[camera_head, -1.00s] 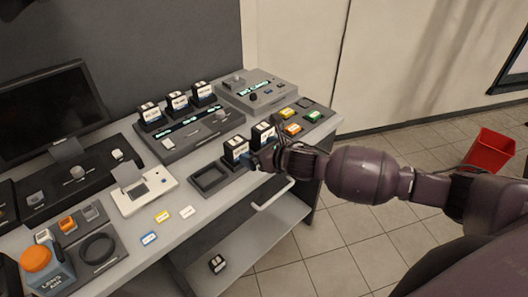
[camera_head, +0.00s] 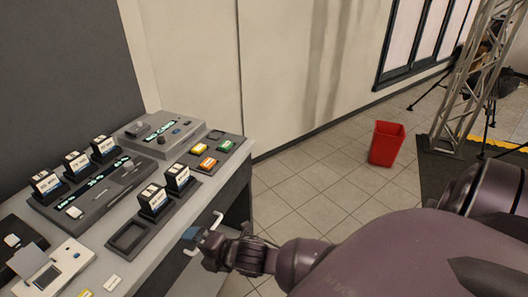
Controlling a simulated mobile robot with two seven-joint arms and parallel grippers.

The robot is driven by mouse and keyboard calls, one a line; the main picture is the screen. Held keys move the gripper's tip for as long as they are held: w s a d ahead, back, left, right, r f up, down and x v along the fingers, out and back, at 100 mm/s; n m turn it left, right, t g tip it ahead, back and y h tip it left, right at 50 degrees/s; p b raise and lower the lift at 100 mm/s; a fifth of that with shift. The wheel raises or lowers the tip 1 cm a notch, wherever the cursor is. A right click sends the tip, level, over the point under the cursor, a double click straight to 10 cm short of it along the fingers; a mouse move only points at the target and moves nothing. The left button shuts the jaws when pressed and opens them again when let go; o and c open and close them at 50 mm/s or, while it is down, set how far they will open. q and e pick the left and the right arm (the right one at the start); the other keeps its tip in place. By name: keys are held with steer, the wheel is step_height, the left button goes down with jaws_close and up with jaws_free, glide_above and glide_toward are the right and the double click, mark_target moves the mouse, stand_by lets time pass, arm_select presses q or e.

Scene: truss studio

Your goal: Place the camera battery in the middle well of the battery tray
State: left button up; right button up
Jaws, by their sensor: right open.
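The battery tray (camera_head: 127,237) is a dark strip of three wells near the table's front edge. Its near well is empty. A black-and-white camera battery (camera_head: 153,198) stands upright in the middle well, and a similar battery (camera_head: 179,178) stands in the far well. Whether the middle one is fully seated I cannot tell. My left gripper is not in view.
A charger (camera_head: 125,180) with several batteries stands behind the tray. A grey console (camera_head: 160,135) and coloured cards (camera_head: 207,163) lie farther back. A white device (camera_head: 50,275) is at lower left. A red bin (camera_head: 386,143) stands on open floor at right.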

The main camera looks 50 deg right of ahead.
steer(key=s+d+f+m+h, duration=0.2)
steer(key=s+d+f+m, duration=0.1)
steer(key=s+m, duration=0.5)
steer(key=s+d+f+m+g+h, duration=0.1)
steer(key=s+d+f+m, duration=0.3)
steer(key=s+m, duration=0.4)
steer(key=m+h, duration=0.1)
steer(key=m, duration=0.4)
steer(key=shift+f+h, duration=0.25)
steer(key=shift+h, duration=0.05)
steer(key=shift+f, duration=0.1)
